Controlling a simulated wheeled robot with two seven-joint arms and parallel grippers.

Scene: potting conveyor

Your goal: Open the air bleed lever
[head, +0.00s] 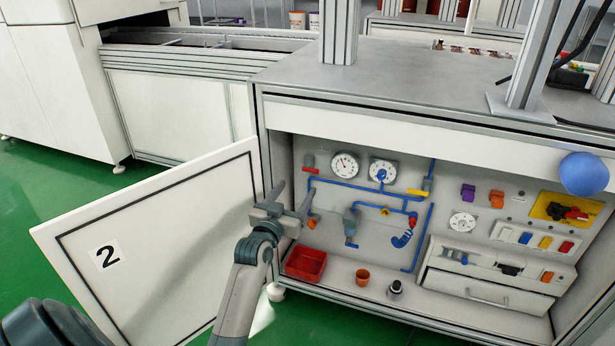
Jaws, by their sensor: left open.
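The open cabinet holds blue air pipes (345,184) with several small levers and valves on them; I cannot tell for certain which is the air bleed lever. A red valve part (310,170) sits at the upper left, an orange one (313,222) low at the left. A yellow lever (425,193) is at the right of the pipes, and a small yellow-orange one (385,211) is near the middle. My left gripper (294,189) is open and empty at the cabinet's left side, in front of the left pipe end. It hides part of that pipe. My right gripper is out of view.
The cabinet door (160,240), marked 2, stands open at the left. A red bin (306,264), an orange cup (362,277) and a small black-and-white item (396,288) stand on the cabinet floor. A drawer unit (490,285) is at the right. A blue ball (584,173) is at the right front.

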